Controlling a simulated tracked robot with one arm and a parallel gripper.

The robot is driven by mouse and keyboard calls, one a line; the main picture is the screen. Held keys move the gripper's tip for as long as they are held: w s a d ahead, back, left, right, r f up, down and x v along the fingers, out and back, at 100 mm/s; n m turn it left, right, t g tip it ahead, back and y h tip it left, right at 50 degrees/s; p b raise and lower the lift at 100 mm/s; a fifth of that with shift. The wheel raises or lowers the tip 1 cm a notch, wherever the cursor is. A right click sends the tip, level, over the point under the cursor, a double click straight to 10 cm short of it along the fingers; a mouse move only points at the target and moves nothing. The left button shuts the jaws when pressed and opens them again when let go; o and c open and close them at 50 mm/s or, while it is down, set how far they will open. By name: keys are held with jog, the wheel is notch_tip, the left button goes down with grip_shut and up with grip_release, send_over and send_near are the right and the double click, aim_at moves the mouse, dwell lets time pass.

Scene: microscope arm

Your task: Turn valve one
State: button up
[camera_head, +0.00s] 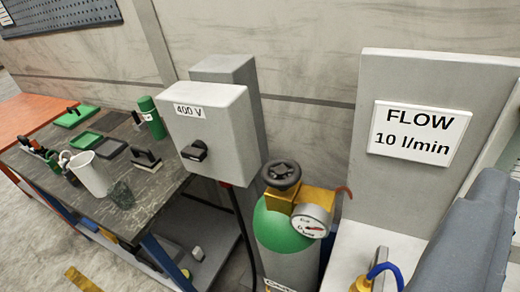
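A dark round handwheel valve (281,175) sits on top of a gas cylinder (278,232) with a green shoulder and a grey body. A brass valve block (318,199) is beside the handwheel. A round white pressure gauge (312,221) is mounted on the front of the brass block. No label on the handwheel is readable, so I cannot tell whether it is the one numbered one. A second brass fitting (362,284) with a blue hose shows at the bottom right, partly cut off. My gripper is not in view.
A grey 400 V switch box (217,130) with a black knob stands left of the cylinder. A grey panel with a FLOW 10 l/min sign (418,131) stands to the right. A workbench (160,185) with tools, a mug and a glass is at left. A grey-blue rounded shape fills the lower right.

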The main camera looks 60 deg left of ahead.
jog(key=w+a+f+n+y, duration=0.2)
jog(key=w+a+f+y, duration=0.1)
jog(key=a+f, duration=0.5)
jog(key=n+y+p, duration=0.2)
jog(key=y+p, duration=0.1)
send_near(279, 169)
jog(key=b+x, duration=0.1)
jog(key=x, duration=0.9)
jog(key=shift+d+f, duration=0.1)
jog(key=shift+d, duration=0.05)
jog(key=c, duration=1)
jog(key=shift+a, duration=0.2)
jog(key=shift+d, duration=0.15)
